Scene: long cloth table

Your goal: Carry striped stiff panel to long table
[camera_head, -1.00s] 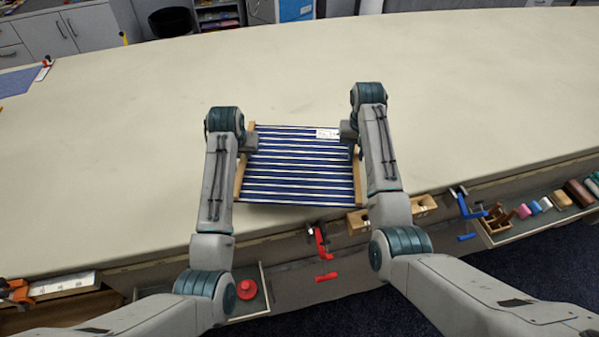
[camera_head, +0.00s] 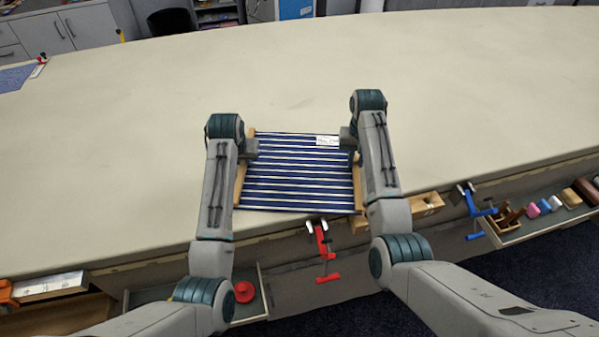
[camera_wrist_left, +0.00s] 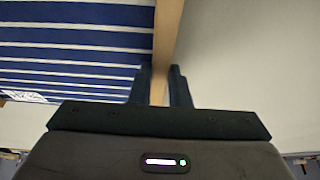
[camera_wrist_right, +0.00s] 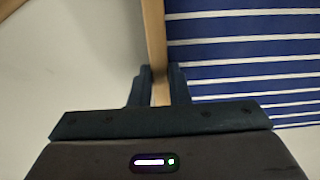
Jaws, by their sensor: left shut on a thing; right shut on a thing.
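The striped stiff panel (camera_head: 297,172) is blue with white stripes, has wooden side rails and a white label near its far right corner. It is over the near edge part of the long table (camera_head: 480,90); I cannot tell whether it touches the cloth. My left gripper (camera_head: 249,150) is shut on the panel's left rail, and the rail shows between its fingers in the left wrist view (camera_wrist_left: 166,85). My right gripper (camera_head: 347,140) is shut on the right rail, which shows between its fingers in the right wrist view (camera_wrist_right: 158,85).
A red clamp (camera_head: 322,250) and a blue clamp (camera_head: 478,208) hang on the table's near edge. An open tray with spools (camera_head: 545,206) is at the right. A red round thing (camera_head: 245,291) lies in a tray below the edge. The table beyond the panel is clear.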

